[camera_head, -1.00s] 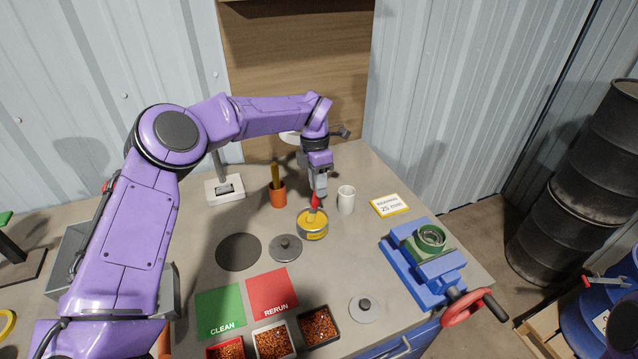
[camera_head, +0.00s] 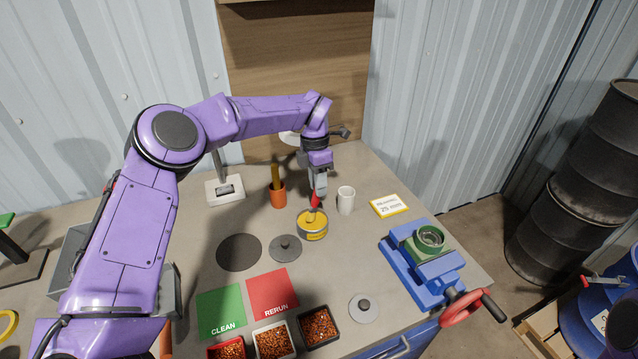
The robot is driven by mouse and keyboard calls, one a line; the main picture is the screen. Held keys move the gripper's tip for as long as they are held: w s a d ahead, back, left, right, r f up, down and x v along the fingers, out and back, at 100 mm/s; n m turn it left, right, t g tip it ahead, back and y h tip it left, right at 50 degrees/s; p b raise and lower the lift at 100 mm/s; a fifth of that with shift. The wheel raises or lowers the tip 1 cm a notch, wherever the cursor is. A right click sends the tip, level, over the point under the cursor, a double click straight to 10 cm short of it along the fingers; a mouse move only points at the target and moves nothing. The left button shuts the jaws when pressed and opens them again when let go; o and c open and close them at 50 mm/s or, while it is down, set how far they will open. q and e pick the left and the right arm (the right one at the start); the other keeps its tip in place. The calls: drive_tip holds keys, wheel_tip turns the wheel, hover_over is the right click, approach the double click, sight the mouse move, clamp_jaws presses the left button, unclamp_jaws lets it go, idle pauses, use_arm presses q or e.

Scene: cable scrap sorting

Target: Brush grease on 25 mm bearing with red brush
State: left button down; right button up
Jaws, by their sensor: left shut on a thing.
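My left gripper (camera_head: 318,188) points down near the middle of the bench and is shut on the red brush (camera_head: 315,200). The brush's lower end is in the open yellow grease tin (camera_head: 313,230), which has a grey rim. A green ring-shaped part (camera_head: 430,238), probably the bearing, sits in the blue vise (camera_head: 415,268) at the right of the bench. A yellow-edged card (camera_head: 389,206) reading 25 mm lies behind the vise. My right gripper is not in view.
A white cup (camera_head: 346,200) stands just right of the tin, and an orange cup (camera_head: 278,194) with a yellow-brown handle to its left. Grey lids (camera_head: 285,248), green CLEAN and red RERUN mats (camera_head: 272,292) and trays of copper scrap (camera_head: 318,326) lie in front. The vise's red handwheel (camera_head: 462,309) sticks out.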

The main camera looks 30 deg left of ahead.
use_arm(q)
wheel_tip(320, 180, up, 7)
drive_tip(key=p, duration=0.4)
drive_tip(key=shift+f+p, duration=0.2)
drive_tip(key=shift+p, duration=0.15)
drive_tip(key=shift+f, duration=0.1)
